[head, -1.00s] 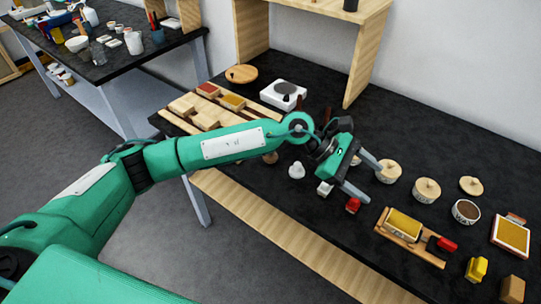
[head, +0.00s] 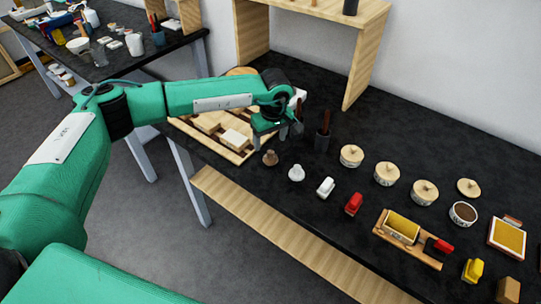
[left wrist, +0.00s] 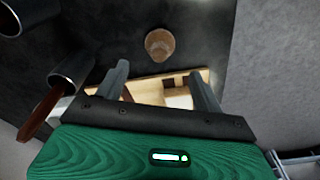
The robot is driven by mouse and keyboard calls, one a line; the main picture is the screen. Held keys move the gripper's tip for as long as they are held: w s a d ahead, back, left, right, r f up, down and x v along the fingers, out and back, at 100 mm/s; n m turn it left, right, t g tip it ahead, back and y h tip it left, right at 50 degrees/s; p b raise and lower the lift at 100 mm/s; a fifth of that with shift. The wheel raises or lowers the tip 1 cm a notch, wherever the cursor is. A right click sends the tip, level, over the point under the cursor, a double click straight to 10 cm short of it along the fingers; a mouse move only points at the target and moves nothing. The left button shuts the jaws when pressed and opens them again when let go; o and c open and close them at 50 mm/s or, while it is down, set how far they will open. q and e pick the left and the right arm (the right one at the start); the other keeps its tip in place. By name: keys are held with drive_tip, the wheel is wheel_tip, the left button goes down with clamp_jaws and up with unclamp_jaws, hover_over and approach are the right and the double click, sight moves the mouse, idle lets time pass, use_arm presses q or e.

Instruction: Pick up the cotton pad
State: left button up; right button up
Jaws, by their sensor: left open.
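A small white rounded piece with a knob (head: 297,174), which may be the cotton pad, stands on the dark bench; I cannot be sure of its identity. A brown knobbed piece (head: 270,158) of similar shape stands to its left. In the left wrist view the brown piece (left wrist: 160,46) shows beyond my fingertips. My left gripper (head: 283,130) is open and empty above the bench, beside the slatted wooden tray and behind the brown piece. In the left wrist view its fingers (left wrist: 158,72) are apart with nothing between them. My right gripper is not in view.
A slatted wooden tray (head: 188,123) with pale blocks lies under my left forearm. A dark cup with a brown handle (head: 322,143) stands right of the gripper.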

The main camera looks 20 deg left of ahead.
sight(271, 152)
use_arm(q)
drive_tip(key=shift+f, duration=0.8)
wheel_tip(271, 152, down, 5)
drive_tip(key=p, duration=0.2)
drive_tip(key=shift+r+p, duration=0.1)
drive_tip(key=shift+p, duration=0.2)
drive_tip(key=shift+w+f, duration=0.1)
drive_tip(key=shift+f, duration=0.25)
drive_tip(key=c, duration=1)
